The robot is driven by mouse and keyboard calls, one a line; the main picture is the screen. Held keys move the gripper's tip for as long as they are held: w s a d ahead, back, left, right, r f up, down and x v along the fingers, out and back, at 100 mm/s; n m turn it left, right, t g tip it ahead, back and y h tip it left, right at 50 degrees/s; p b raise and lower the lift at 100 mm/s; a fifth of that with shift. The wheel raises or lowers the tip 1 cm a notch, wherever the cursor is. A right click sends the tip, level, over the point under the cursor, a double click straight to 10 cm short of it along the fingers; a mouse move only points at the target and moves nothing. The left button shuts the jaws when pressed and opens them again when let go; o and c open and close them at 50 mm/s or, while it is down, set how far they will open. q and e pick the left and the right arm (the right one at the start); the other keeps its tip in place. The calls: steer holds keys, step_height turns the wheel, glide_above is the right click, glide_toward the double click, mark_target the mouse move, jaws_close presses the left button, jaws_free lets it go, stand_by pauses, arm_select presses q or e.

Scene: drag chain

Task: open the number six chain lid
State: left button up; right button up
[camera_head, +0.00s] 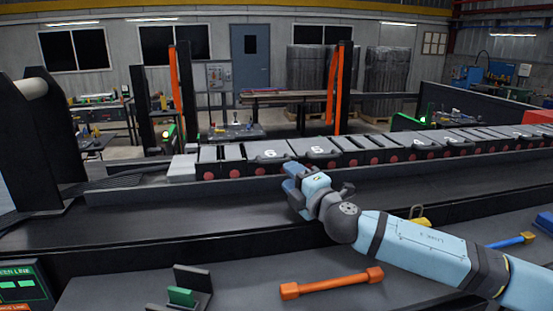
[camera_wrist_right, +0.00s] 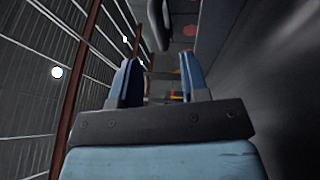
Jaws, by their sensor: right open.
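The drag chain (camera_head: 370,150) runs along the raised track in the head view, with grey lids and red round marks on its near side. The lid marked 6 (camera_head: 270,154) is near its left end and looks closed. The lid marked 5 (camera_head: 318,150) is just to its right. My right gripper (camera_head: 292,178) is in front of the chain, near these two lids and apart from them. In the right wrist view its two blue fingers (camera_wrist_right: 158,80) are spread with nothing between them. A red mark (camera_wrist_right: 189,30) shows beyond them. My left gripper is not in view.
An orange bar (camera_head: 332,284) and a small black bracket with a green block (camera_head: 181,297) lie on the front surface. A blue bar with a yellow end (camera_head: 512,241) lies at right. A dark upright frame (camera_head: 40,140) stands at left. The belt (camera_head: 150,230) is clear.

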mark_target(277, 162)
steer(key=p+x, duration=0.1)
steer(key=x, duration=0.5)
steer(key=shift+w+a, duration=0.1)
steer(key=shift+w, duration=0.25)
jaws_close()
